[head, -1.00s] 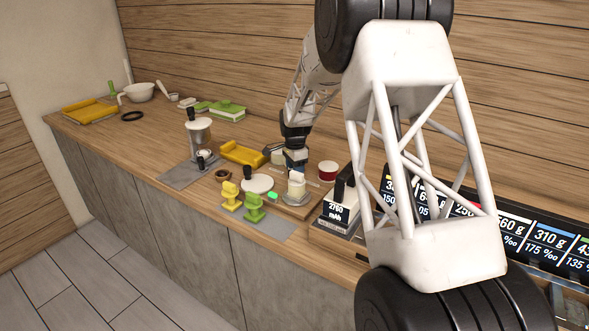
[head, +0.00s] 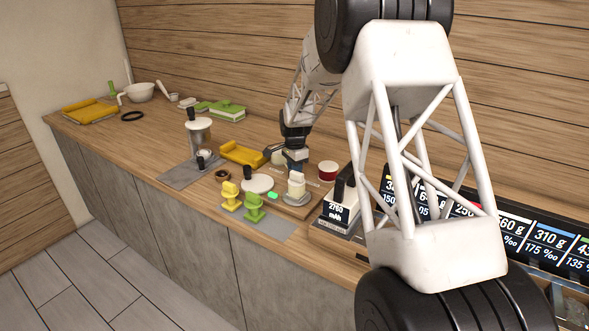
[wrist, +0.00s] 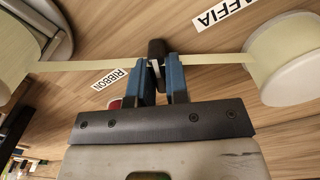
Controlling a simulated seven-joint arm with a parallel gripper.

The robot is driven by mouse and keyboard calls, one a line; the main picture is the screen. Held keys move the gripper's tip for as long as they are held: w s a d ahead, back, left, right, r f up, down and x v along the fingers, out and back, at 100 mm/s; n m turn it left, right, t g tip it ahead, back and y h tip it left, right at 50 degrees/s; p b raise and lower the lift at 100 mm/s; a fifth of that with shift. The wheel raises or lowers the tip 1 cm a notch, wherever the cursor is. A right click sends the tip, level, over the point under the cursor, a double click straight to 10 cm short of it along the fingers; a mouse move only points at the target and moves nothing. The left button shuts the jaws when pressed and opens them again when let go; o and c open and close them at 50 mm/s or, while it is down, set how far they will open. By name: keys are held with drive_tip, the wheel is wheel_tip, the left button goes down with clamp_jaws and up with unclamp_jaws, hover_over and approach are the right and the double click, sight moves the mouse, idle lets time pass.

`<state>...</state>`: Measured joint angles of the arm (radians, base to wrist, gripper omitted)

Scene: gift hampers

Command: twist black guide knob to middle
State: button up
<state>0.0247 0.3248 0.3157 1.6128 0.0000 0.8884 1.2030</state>
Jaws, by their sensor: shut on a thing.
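The black guide knob (wrist: 156,49) stands upright between my blue fingers in the wrist view. My gripper (wrist: 161,66) is shut on it. A pale ribbon strip (wrist: 98,66) runs in from the left and on to the right at the knob. The labels RIBBON (wrist: 111,79) and RAFFIA (wrist: 222,13) lie to the left and the upper right of the knob. In the head view my gripper (head: 295,163) is low over the board, and the knob is hidden there.
In the wrist view a cream spool (wrist: 285,62) is at the right and another (wrist: 18,50) at the left. In the head view a red-sided tub (head: 328,170), a yellow tray (head: 243,154) and a scale-like device (head: 340,203) stand close around my gripper.

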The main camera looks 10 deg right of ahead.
drive_tip(key=shift+n, duration=2.5)
drive_tip(key=o, duration=0.8)
drive_tip(key=shift+r, duration=3.5)
drive_tip(key=shift+r, duration=0.15)
